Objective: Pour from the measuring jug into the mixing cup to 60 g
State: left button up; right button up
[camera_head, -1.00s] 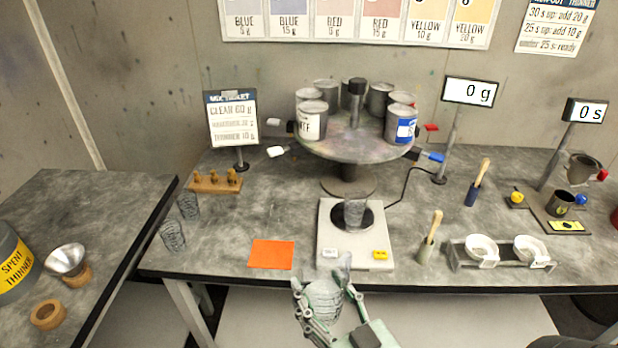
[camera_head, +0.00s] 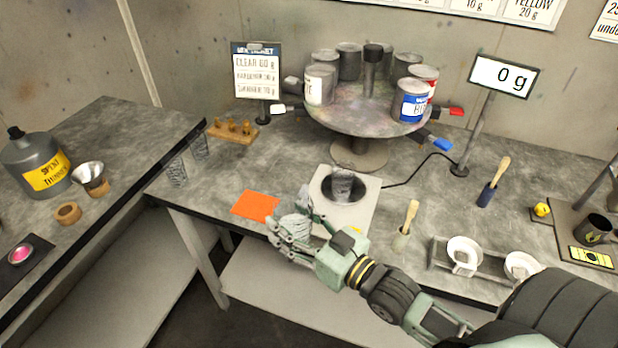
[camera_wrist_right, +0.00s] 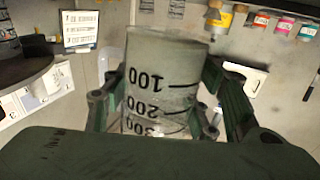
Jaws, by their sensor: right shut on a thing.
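My right gripper (camera_head: 293,228) is shut around the clear measuring jug (camera_wrist_right: 165,85), in front of the scale's left corner. In the right wrist view the jug stands between the fingers (camera_wrist_right: 160,105). Its 100, 200 and 300 marks read upside down there. I cannot tell how much liquid it holds. The clear mixing cup (camera_head: 342,182) stands upright on the dark pan of the white scale (camera_head: 352,212), behind and right of the gripper, apart from the jug. The scale display (camera_head: 503,76) reads 0 g. My left gripper is not in view.
An orange mat (camera_head: 255,206) lies left of the scale. A turntable (camera_head: 345,105) with several cans stands behind it. Clear cups (camera_head: 177,172) stand at the bench's left edge.

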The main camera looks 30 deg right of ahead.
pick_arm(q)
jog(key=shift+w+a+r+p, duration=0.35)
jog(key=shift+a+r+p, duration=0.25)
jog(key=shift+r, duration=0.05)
pick_arm(e)
jog(key=w+d+r+m+y, duration=0.1)
jog(key=w+d+r+m, duration=0.2)
jog(key=w+d, duration=0.4)
jog(key=shift+w+d+r+m, duration=0.15)
jog(key=shift+r+m, duration=0.15)
jog(key=shift+r, duration=0.25)
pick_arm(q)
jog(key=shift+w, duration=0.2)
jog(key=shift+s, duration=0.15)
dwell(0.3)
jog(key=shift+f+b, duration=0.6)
pick_arm(e)
jog(key=shift+w+d+f+m+t, duration=0.1)
jog(key=shift+d+f+m, duration=0.15)
jog(key=shift+d, duration=0.25)
jog(key=shift+w+d+f+m+t, duration=0.1)
jog(key=shift+d+m, duration=0.25)
jog(key=shift+d, duration=0.2)
jog(key=shift+w+d+f+m+t, duration=0.1)
jog(key=shift+d+f+m, duration=0.15)
jog(key=shift+d, duration=0.25)
